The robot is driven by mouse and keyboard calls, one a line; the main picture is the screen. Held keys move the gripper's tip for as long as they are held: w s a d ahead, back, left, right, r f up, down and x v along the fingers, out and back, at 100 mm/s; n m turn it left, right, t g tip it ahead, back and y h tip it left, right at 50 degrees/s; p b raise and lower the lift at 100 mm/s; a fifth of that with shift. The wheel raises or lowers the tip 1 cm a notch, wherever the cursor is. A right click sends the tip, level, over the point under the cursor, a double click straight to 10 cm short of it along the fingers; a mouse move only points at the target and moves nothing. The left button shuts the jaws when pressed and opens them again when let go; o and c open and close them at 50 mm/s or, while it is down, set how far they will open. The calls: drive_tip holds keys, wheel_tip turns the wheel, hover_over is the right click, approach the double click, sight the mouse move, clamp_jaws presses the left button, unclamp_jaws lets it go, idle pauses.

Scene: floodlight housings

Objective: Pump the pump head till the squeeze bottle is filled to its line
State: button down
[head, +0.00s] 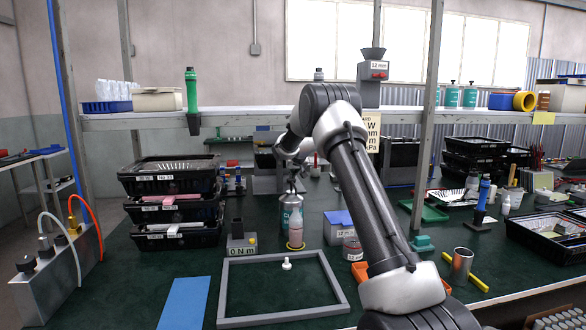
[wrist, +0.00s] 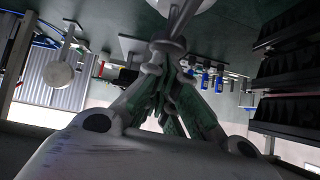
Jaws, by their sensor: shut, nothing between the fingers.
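A teal-and-grey pump bottle (head: 286,215) stands on the green table near the middle, its top under my gripper. The pump head (wrist: 166,46) shows as a grey knob at the fingertips in the wrist view; I cannot tell whether the fingers touch it. The squeeze bottle (head: 297,226), small and pinkish, stands upright in front of the pump bottle on a yellow ring (head: 295,246). Its fill line and level are too small to tell. My gripper (head: 291,188) points down, shut and empty, over the pump bottle. It also shows in the wrist view (wrist: 168,62).
A grey frame (head: 222,290) lies in front, with a small white nozzle piece (head: 287,264) inside it. Black trays (head: 170,208) are stacked at left. A blue-lidded box (head: 339,224) and a labelled can (head: 353,248) stand close right. A blue mat (head: 185,303) lies front left.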

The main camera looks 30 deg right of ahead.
drive_tip(key=shift+f, duration=1.25)
drive_tip(key=r, duration=0.4)
drive_tip(key=shift+s+r, duration=0.3)
drive_tip(key=shift+r, duration=0.1)
drive_tip(key=v, duration=0.9)
drive_tip(key=shift+s, duration=0.3)
drive_tip(key=shift+r, duration=0.1)
